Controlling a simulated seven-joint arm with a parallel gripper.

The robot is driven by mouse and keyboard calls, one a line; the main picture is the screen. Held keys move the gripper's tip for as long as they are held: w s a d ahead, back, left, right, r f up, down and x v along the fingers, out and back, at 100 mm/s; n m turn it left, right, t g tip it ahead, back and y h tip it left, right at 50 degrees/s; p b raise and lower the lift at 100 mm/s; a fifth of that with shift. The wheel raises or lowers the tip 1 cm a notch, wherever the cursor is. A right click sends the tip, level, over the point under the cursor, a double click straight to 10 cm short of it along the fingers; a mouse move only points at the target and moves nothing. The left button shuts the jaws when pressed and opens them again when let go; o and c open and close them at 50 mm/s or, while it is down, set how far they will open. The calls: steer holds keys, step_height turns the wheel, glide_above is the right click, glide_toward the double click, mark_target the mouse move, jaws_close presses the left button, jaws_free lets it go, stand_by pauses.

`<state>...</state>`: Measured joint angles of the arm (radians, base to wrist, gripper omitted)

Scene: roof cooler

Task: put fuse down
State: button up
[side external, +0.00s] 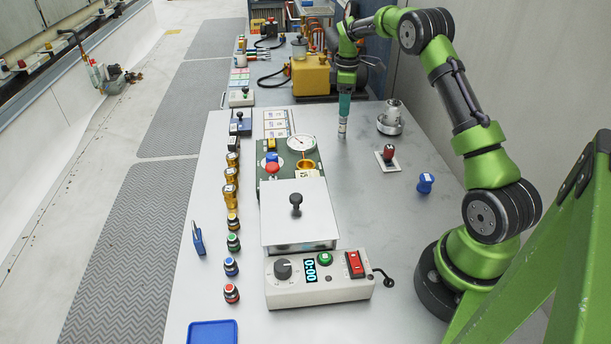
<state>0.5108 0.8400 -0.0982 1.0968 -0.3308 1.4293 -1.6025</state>
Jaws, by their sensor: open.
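The likely fuse (342,127) is a slim upright cylinder, teal above with a pale, marked lower end. It appears to stand on the grey bench top (390,240), behind the green gauge panel. My gripper (345,93) points down directly over it, around or just above its top. The jaws are open, but the fingertips are too small to make out, and I cannot tell whether they touch the cylinder.
A metal fitting (390,119), a red-handled switch (388,155) and a blue knob (426,182) stand to the right. The gauge panel (268,180), lidded metal box (300,220) and timer unit (320,288) fill the middle. Small coloured parts line the left; a blue tray (212,333) is in front.

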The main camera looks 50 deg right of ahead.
step_height(320, 180, up, 5)
steer(key=shift+r, duration=0.1)
steer(key=s+a+r+m+t, duration=0.25)
steer(key=a+r, duration=0.35)
steer(key=a, duration=0.3)
steer(key=s+a+r+m+t, duration=0.1)
steer(key=s+a+r+m, duration=0.15)
steer(key=a+r, duration=0.55)
steer(key=s+a+f+m+t+y, duration=0.1)
steer(key=s+a+m+t, duration=0.1)
steer(key=s+a, duration=0.5)
steer(key=s+a+f+m+t+y, duration=0.1)
steer(key=s+a+f+m, duration=0.1)
steer(key=s+a, duration=0.6)
steer(key=s+m, duration=0.1)
steer(key=s, duration=0.2)
steer(key=shift+a+f+m+t, duration=0.3)
steer(key=shift+m+t, duration=0.05)
steer(key=shift+m, duration=0.05)
